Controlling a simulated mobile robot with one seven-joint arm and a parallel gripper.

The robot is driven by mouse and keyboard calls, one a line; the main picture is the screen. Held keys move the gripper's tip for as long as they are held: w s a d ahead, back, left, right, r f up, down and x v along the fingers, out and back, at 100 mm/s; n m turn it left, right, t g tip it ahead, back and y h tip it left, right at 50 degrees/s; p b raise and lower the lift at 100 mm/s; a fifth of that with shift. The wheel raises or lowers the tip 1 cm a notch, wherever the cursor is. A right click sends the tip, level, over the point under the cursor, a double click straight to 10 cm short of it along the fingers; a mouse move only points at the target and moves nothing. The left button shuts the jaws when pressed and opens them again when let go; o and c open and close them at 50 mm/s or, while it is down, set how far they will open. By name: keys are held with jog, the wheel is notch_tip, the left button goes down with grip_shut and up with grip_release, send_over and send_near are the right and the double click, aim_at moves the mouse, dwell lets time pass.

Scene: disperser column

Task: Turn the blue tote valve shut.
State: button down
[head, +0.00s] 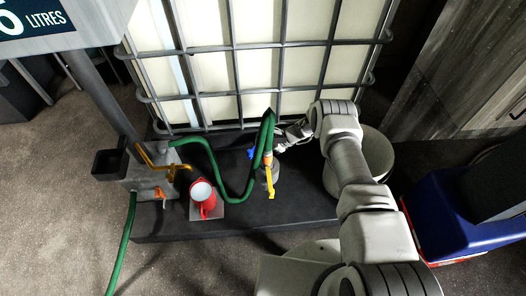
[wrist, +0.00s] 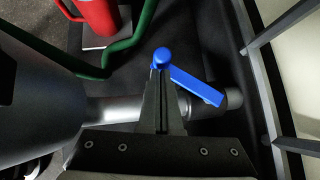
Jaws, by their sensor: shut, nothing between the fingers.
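The blue tote valve handle (wrist: 198,86) is a flat lever with a rounded knob end, slanting down to the right over a grey outlet pipe in the wrist view. In the head view it is a small blue patch (head: 252,153) low in front of the caged tote (head: 285,75). My gripper (head: 278,148) reaches in from the right, close beside the valve. In the wrist view the gripper's fingers (wrist: 161,80) are together, with nothing between them, and their tips are at the knob end. I cannot tell whether they touch it.
A green hose (head: 213,165) loops across the dark platform (head: 180,226). A red jug (head: 205,197) stands on a pale plate left of the valve. A yellow handle (head: 270,182) sits just in front of the valve. A blue bin (head: 450,215) stands at right.

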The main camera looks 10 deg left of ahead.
jog(key=shift+a, duration=0.55)
